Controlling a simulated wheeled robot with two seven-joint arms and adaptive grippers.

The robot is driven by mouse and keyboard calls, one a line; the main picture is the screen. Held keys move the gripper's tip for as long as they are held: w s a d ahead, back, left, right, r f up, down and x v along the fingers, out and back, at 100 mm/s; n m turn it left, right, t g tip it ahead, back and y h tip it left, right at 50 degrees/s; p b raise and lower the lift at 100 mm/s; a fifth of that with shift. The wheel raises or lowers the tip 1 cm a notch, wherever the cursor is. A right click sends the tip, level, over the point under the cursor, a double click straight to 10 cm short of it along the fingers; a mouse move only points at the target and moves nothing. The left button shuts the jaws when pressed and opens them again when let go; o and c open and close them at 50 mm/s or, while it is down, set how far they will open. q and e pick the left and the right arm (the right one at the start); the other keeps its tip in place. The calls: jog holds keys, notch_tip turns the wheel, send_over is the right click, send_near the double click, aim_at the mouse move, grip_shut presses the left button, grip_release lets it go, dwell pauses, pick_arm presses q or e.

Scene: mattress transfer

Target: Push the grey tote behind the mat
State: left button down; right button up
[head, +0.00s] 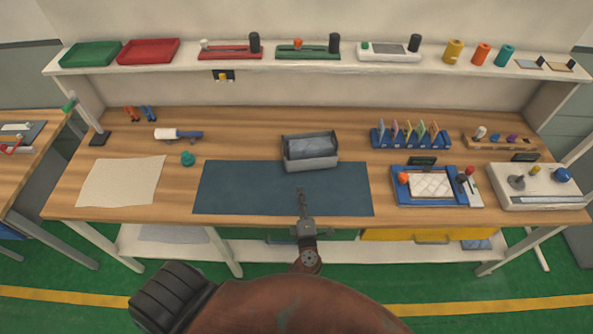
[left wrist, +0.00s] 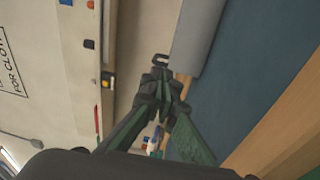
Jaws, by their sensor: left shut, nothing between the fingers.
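My right gripper is not in view.
A blue rack with coloured cards (head: 411,138) stands right of the tote. A blue tray (head: 428,186) lies right of the mat. A teal knob-like item (head: 187,158) and a white roller (head: 178,134) are on the left. The wood behind the tote is clear up to the wall.

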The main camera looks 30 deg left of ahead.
aim_at(308, 162)
pick_arm(q)
jog(key=shift+s+a+f+n+g+y, duration=0.2)
jog(key=shift+s+f+n+g, duration=0.1)
jog(key=shift+f+n+g, duration=0.2)
jog(key=shift+s+a+f+n+g+y, duration=0.15)
jog(key=shift+s+f+n+g+y, duration=0.1)
jog(key=shift+f+n+g, duration=0.25)
jog(key=shift+a+f, duration=0.25)
jog(key=p+x, duration=0.1)
jog(key=x, duration=0.8)
jog(key=shift+w+a, duration=0.1)
jog(key=shift+w, duration=0.1)
jog(key=w, duration=0.3)
jog(key=shift+w, duration=0.15)
jog(key=shift+w+a, duration=0.1)
jog(key=shift+w, duration=0.3)
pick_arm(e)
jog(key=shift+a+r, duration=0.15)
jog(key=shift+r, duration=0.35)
pick_arm(q)
jog(key=w+b, duration=0.1)
jog(key=w, duration=0.6)
jog(key=shift+w+b, duration=0.3)
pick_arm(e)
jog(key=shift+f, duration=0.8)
